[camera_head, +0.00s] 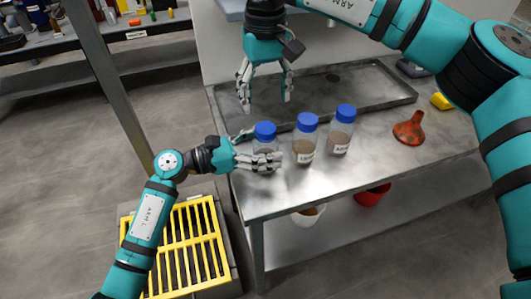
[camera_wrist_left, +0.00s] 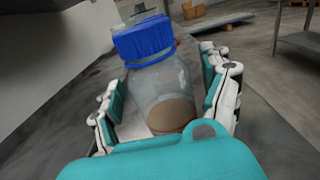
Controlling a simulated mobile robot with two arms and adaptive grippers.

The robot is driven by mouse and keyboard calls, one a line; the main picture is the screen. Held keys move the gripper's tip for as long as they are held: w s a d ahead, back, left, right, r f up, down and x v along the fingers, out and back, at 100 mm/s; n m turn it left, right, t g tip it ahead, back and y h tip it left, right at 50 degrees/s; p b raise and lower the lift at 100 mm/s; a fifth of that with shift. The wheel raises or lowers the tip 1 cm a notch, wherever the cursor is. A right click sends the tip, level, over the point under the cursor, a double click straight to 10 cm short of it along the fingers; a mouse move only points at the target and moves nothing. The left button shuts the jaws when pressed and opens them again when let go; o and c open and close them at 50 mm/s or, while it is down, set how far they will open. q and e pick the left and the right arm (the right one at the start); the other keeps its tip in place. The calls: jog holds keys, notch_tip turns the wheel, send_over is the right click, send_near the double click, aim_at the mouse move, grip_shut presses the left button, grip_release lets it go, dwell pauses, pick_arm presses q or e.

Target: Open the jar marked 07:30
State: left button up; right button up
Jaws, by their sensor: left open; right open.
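Three clear jars with blue caps stand in a row on the metal table. The left jar (camera_head: 264,141) has its lower part and any label hidden behind my left gripper (camera_head: 262,160). My left gripper is open, with its fingers on either side of this jar. In the left wrist view the jar (camera_wrist_left: 165,92) stands between the fingers, its blue cap (camera_wrist_left: 145,41) on and brown matter at its bottom. The middle jar (camera_head: 305,142) and right jar (camera_head: 341,130) have labels too small to read surely. My right gripper (camera_head: 266,98) is open and empty, above and behind the left jar.
A shallow metal tray (camera_head: 385,97) lies behind the jars. An orange-red funnel (camera_head: 409,130) and a yellow object (camera_head: 441,101) are to the right. A white bucket (camera_head: 308,217) and red bucket (camera_head: 371,195) sit below. A yellow grate (camera_head: 180,250) is on the floor at left.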

aim_at(266, 127)
pick_arm(q)
grip_shut()
pick_arm(e)
jog(key=m, duration=1.2)
jog(key=shift+m, duration=0.4)
jog(key=m, duration=0.6)
jog(key=shift+m, duration=0.3)
jog(key=m, duration=0.6)
jog(key=shift+m, duration=0.4)
jog(key=m, duration=0.4)
jog(key=shift+m, duration=0.3)
jog(key=m, duration=0.4)
jog(key=shift+m, duration=0.3)
jog(key=m, duration=0.9)
jog(key=shift+f+m, duration=0.3)
jog(key=shift+f, duration=3.75)
